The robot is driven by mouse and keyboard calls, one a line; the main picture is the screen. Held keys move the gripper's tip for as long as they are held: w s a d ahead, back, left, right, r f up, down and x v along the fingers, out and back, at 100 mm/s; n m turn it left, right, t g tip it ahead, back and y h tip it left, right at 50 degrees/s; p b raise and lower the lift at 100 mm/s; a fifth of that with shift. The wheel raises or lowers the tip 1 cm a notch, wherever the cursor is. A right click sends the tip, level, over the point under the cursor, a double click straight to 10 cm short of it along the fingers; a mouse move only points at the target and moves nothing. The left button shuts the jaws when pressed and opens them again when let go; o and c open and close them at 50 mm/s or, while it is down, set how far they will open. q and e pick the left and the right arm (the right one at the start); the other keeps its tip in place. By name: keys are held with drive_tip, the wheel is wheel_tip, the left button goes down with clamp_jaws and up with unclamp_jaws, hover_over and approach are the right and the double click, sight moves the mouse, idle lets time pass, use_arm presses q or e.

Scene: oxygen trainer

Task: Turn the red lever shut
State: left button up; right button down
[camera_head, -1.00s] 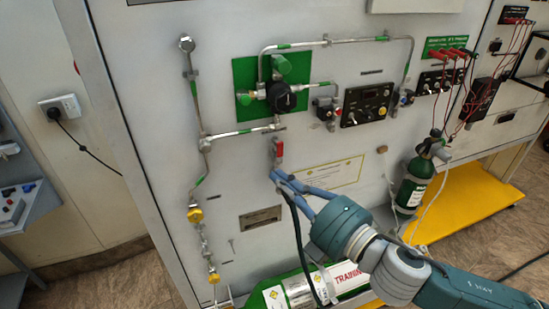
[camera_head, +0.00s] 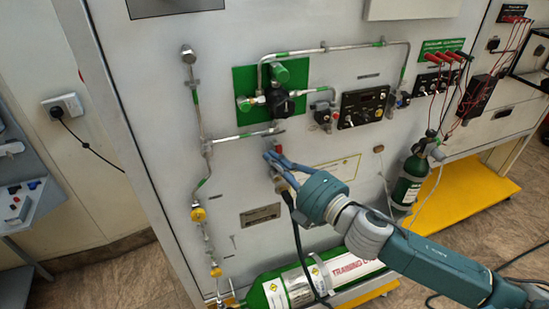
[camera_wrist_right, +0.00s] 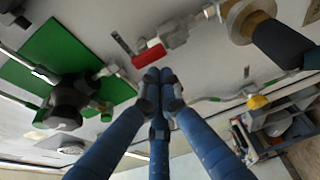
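The red lever (camera_head: 262,149) is on the grey panel front, below the green plate, and lies roughly sideways. In the right wrist view the red lever (camera_wrist_right: 148,56) sits just beyond my fingertips, beside a metal valve fitting (camera_wrist_right: 168,38). My right gripper (camera_head: 268,157) is just below the lever in the head view. In the wrist view the blue fingers of the right gripper (camera_wrist_right: 158,78) come together at the tips with nothing between them. The tips are at or very near the lever; contact cannot be told. My left gripper is not in view.
A green plate (camera_head: 244,77) with a black regulator (camera_head: 280,103) is above the lever. Metal pipes run around it. A green cylinder (camera_head: 262,297) lies below, and a smaller green bottle (camera_head: 405,190) stands at the right by a yellow platform (camera_head: 480,185).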

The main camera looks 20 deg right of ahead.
drive_tip(key=shift+w+a, duration=0.1)
idle(0.3)
drive_tip(key=shift+m+b, duration=0.3)
drive_tip(key=shift+b, duration=0.1)
drive_tip(key=shift+d+m+b, duration=0.25)
drive_tip(key=shift+m+b, duration=0.05)
drive_tip(key=shift+b, duration=0.05)
drive_tip(key=shift+d+r+m+t, duration=0.1)
drive_tip(key=shift+m+t, duration=0.2)
